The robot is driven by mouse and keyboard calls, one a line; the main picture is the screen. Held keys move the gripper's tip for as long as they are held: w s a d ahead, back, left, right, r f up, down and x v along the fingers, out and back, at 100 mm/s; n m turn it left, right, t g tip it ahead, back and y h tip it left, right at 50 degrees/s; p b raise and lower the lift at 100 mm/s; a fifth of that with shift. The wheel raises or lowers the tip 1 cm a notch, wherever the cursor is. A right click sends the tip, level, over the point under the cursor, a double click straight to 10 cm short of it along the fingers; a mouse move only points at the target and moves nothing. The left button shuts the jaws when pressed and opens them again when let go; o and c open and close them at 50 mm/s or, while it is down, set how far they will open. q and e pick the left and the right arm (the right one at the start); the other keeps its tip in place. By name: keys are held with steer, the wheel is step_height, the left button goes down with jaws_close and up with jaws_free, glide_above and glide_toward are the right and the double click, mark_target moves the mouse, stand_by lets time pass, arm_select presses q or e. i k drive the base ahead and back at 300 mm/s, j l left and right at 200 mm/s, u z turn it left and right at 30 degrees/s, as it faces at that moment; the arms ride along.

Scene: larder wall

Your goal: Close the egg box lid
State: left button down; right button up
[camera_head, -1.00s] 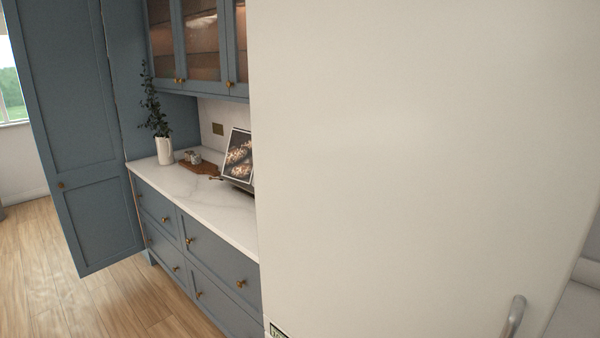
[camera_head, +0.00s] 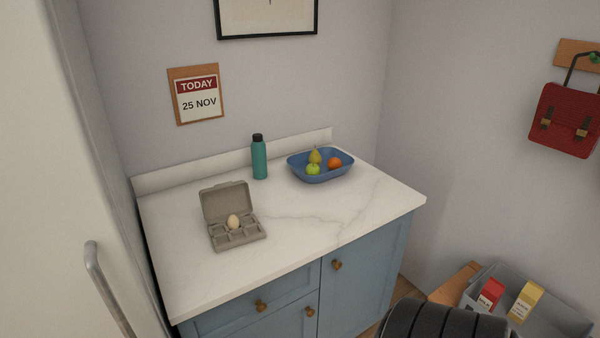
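A grey egg box (camera_head: 238,238) stands on the left part of the white marble counter (camera_head: 300,239). Its lid (camera_head: 227,202) is open and tilts up at the back. One egg (camera_head: 233,222) sits in a back cup of the tray, and the other cups look empty. Neither of my grippers shows in the head view.
A teal bottle (camera_head: 259,158) and a blue bowl (camera_head: 321,174) with fruit stand behind and right of the egg box. A tall white door with a handle (camera_head: 106,285) is at left. A grey crate (camera_head: 545,321) with cartons is at lower right. The counter's front is clear.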

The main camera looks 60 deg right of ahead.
mark_target(222, 200)
steer(key=z, duration=1.25)
steer(key=k+l, duration=0.05)
